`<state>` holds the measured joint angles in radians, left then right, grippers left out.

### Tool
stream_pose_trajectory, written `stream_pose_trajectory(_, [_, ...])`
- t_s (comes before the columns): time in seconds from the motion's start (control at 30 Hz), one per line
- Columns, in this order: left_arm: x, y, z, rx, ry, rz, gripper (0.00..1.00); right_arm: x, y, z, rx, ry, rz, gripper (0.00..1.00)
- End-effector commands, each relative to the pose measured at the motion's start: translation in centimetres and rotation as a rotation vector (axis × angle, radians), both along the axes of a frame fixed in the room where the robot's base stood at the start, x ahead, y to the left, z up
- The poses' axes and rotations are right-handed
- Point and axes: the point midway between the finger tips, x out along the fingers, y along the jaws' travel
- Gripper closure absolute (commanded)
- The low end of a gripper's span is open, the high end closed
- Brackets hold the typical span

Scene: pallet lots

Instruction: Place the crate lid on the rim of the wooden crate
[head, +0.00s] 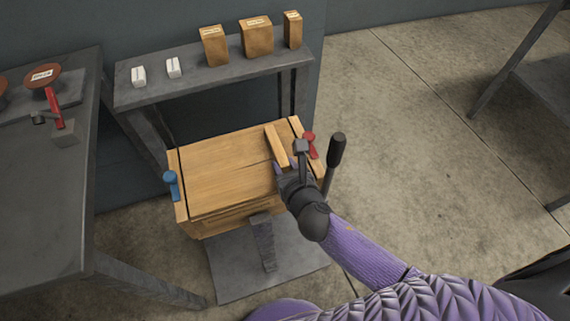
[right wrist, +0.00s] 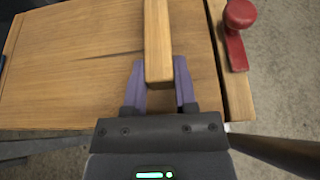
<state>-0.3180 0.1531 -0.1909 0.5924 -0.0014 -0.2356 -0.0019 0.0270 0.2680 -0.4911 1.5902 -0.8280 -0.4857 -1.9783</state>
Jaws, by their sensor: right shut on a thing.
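The wooden crate (head: 205,228) stands on a grey stand, with a blue clamp at its left end and a red clamp at its right end. The crate lid (head: 222,168) is a flat wooden panel covering the crate top, with a raised batten near its right side. My right gripper (head: 281,166) is shut on the near end of that batten. In the right wrist view the fingers (right wrist: 160,88) sit on either side of the batten. The lid lies at about rim level; I cannot tell whether it touches all around. My left gripper is out of view.
The red clamp (right wrist: 236,30) is close to the right of my gripper. A dark lever with a black grip (head: 337,150) stands beside it. A shelf (head: 200,85) with cartons is behind. A grey table (head: 40,200) is at left.

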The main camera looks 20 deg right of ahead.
Motion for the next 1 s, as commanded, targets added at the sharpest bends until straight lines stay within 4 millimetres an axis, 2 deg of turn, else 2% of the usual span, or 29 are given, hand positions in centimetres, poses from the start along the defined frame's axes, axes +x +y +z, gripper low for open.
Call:
stream_pose_trajectory(0.1, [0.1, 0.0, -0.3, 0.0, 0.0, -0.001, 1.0, 0.0, 0.0, -0.4, 0.0, -0.001, 0.001, 1.0])
stream_pose_trajectory(0.13, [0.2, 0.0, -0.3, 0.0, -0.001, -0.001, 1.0, 0.0, 0.0, -0.4, -0.001, 0.0, 0.0, 0.59])
stream_pose_trajectory(0.27, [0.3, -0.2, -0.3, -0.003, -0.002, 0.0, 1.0, 0.0, 0.0, -0.3, -0.001, 0.0, 0.0, 0.31])
stream_pose_trajectory(0.53, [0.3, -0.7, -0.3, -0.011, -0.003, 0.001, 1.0, 0.0, 0.0, -0.3, -0.001, 0.0, 0.0, 0.3])
stream_pose_trajectory(0.67, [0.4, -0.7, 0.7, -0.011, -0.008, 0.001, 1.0, 0.0, 0.0, 1.1, -0.001, -0.003, 0.0, 0.3])
stream_pose_trajectory(0.77, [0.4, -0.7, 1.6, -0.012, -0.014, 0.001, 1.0, -2.0, -0.1, 1.9, -0.002, 0.001, 0.001, 0.3])
stream_pose_trajectory(1.0, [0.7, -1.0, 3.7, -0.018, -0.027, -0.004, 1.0, -8.2, -0.3, 4.4, 0.0, 0.001, 0.0, 0.3])
